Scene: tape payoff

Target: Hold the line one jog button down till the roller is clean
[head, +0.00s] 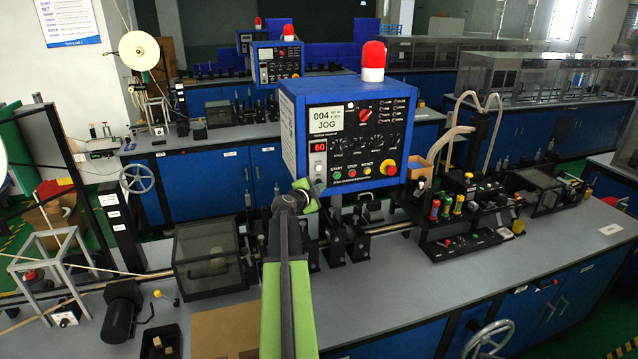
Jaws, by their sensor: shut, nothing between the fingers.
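The blue control box (290,120) of the nearest line stands at the centre of the head view. Its dark front panel (350,145) has a display (328,119) reading "004" and "JOG", and a red "60" readout. Small buttons, labelled START, STOP and RESET, run along its lower part; I cannot read which one is the jog button. My gripper (308,188) is shut and empty at the panel's lower left corner, in front of the small buttons there. I cannot tell whether its tip touches a button. I cannot single out the roller or see whether it is clean.
A large red emergency button (388,167) sits at the panel's lower right, and a red-and-white beacon (373,61) on top. The bench's front right (440,290) is clear.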

